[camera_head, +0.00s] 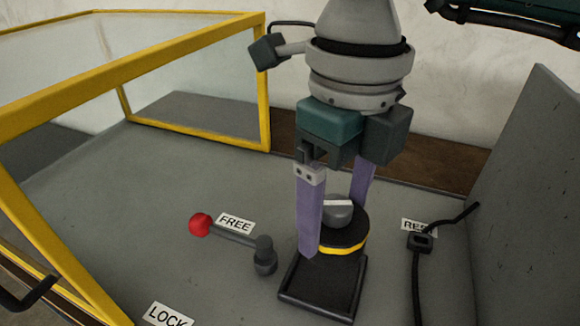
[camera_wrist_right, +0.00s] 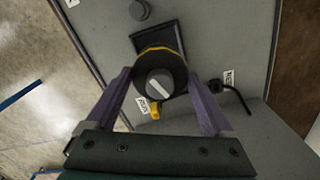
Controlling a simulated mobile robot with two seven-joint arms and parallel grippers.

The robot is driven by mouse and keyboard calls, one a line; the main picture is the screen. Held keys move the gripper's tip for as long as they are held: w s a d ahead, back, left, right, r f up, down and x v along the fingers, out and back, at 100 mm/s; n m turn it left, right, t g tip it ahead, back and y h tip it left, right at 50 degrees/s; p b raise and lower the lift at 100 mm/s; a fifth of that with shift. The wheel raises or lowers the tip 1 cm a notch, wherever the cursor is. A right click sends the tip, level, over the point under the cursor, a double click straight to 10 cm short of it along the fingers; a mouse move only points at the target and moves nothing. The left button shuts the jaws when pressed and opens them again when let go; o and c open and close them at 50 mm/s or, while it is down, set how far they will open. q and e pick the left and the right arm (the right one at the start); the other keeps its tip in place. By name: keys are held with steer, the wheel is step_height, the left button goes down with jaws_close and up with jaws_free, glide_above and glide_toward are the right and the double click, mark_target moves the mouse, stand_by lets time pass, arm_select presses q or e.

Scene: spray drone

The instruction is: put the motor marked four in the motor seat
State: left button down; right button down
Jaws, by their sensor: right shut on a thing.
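The motor (camera_head: 343,236) is a dark round body with a yellow band and a grey cap bearing a white bar. No number shows on it. It is at the black square motor seat (camera_head: 318,296), over its back part; I cannot tell if it touches the seat. My right gripper (camera_head: 335,215) comes from above with purple fingers on either side of the motor and is shut on it. In the right wrist view the motor (camera_wrist_right: 160,80) sits between the fingers, with the seat (camera_wrist_right: 155,38) beyond it. My left gripper is not in view.
A lever with a red knob (camera_head: 200,225) stands left of the seat, by the FREE label (camera_head: 236,223); a LOCK label (camera_head: 168,315) lies nearer. A black cable with a plug (camera_head: 420,242) is at right. A yellow-framed clear guard (camera_head: 195,85) stands at left, a grey panel (camera_head: 530,200) at right.

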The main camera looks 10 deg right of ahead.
step_height(320, 180, down, 8)
steer(key=shift+r+b, duration=0.25)
steer(key=shift+b, duration=0.05)
steer(key=shift+f, duration=0.1)
jaws_free()
steer(key=shift+f, duration=0.1)
step_height(320, 180, up, 12)
steer(key=shift+r+p, duration=0.2)
steer(key=shift+p, duration=0.15)
stand_by(0.4)
